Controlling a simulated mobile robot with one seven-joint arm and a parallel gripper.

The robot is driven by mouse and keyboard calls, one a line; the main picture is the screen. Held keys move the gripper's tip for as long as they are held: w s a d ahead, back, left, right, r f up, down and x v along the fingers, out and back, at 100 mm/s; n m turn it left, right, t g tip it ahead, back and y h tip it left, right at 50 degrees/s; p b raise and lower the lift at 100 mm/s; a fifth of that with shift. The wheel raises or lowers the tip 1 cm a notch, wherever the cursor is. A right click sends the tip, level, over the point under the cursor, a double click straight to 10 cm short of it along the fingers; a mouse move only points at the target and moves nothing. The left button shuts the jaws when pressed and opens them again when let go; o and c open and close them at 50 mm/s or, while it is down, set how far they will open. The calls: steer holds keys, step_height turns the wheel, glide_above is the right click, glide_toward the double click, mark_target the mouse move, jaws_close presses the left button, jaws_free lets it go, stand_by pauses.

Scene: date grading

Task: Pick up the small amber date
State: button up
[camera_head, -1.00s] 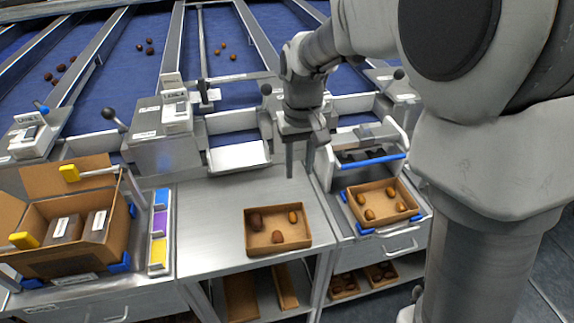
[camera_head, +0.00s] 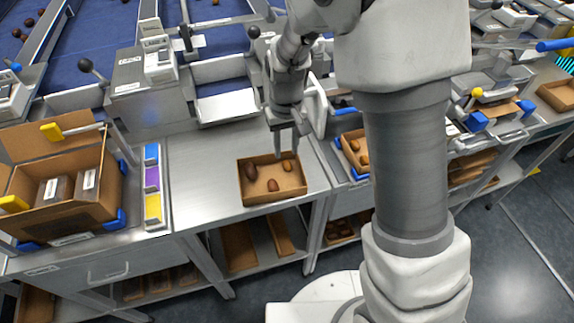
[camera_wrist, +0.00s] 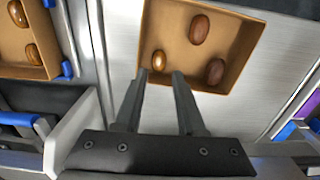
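The small amber date (camera_head: 287,165) lies in the back right part of an open cardboard tray (camera_head: 274,199) on the metal bench. In the wrist view the amber date (camera_wrist: 158,61) is glossy and sits near the tray's edge, in line with the gap between my fingers. My gripper (camera_head: 287,155) is open and empty, pointing down at the tray's back right. In the wrist view my gripper (camera_wrist: 159,76) has its fingertips just short of the amber date. Their height above it is hard to tell. Two larger brown dates, (camera_wrist: 199,29) and (camera_wrist: 214,71), share the tray.
A second tray of dates (camera_head: 345,147) stands to the right, partly hidden behind my arm. A carton with packs (camera_head: 80,208) and a strip of coloured labels (camera_head: 153,185) stand on the left. The bench left of the date tray (camera_head: 205,180) is clear.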

mark_target(287, 163)
step_height(287, 163, down, 5)
steer(key=shift+f, duration=0.2)
steer(key=c, duration=0.4)
steer(key=shift+c, duration=0.2)
steer(key=shift+r, duration=0.15)
